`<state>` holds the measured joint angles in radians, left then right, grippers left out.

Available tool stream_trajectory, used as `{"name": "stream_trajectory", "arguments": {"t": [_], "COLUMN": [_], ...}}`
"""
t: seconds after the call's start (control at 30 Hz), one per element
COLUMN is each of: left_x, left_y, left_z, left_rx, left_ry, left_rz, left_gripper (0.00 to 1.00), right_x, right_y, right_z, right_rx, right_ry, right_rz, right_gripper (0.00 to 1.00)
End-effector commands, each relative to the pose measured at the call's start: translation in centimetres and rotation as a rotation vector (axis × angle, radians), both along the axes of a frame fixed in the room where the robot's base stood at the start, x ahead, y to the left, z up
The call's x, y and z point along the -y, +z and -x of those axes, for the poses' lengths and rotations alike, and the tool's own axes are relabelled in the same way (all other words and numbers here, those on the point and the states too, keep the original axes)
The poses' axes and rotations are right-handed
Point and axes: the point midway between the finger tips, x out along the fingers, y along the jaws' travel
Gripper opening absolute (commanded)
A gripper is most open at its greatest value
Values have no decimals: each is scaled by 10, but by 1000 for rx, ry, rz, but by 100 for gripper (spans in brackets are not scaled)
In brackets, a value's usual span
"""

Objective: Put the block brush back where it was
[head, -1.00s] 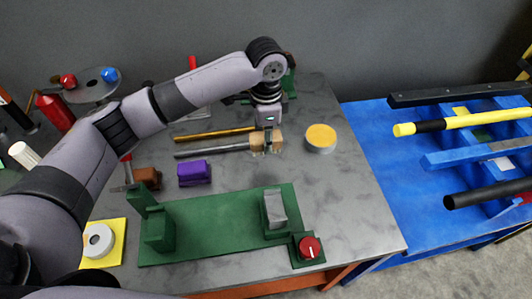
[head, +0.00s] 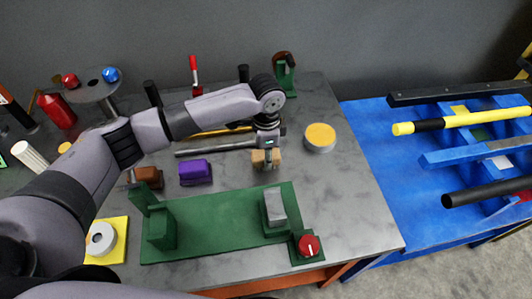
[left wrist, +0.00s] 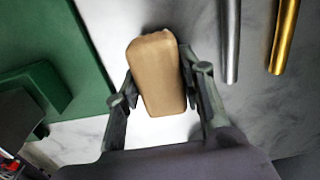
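The block brush appears to be the tan wooden block (head: 257,159); its bristles are not clearly visible. In the left wrist view the block (left wrist: 157,75) lies between the two fingers of my left gripper (left wrist: 160,98), which press in at its sides. In the head view my left gripper (head: 267,157) comes down over the middle of the block, behind the green fixture plate (head: 215,222). I cannot tell whether the block touches the table. My right gripper is not in view.
A steel rod (head: 205,148) and a brass rod (head: 205,133) lie behind the gripper. A purple block (head: 195,173) and a brown block (head: 148,178) sit to the left. A yellow-topped round tin (head: 320,137) stands to the right. Bare table lies right of the green plate.

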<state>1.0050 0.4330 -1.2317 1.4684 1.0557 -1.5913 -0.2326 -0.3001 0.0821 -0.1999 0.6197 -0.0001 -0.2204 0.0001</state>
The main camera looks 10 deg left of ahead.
Motion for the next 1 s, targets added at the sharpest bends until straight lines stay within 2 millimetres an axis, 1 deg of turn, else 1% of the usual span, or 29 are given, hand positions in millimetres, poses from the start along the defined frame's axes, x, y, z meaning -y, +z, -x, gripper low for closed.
{"name": "stream_trajectory", "arguments": {"t": [0.03, 0.3, 0.57, 0.67, 0.77, 0.87, 1.0], "left_x": [0, 0, 0, -1, 0, 0, 0], "left_y": [0, 0, 0, 4, 16, 35, 66], "left_z": [0, 0, 0, -1, -1, -1, -1], "left_rx": [0, 0, 0, 2, 4, 4, 5], "left_ry": [0, 0, 0, 0, 1, 1, -1], "left_rz": [0, 0, -1, -1, 1, 1, 1], "left_gripper": [39, 56, 56, 56, 56, 56, 56], "right_x": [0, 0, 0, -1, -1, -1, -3], "right_y": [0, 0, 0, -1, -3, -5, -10], "right_z": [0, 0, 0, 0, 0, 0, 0], "right_rx": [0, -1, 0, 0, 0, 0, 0], "right_ry": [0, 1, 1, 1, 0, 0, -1], "right_rz": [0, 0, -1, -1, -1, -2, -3], "right_gripper": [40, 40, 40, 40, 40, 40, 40]}}
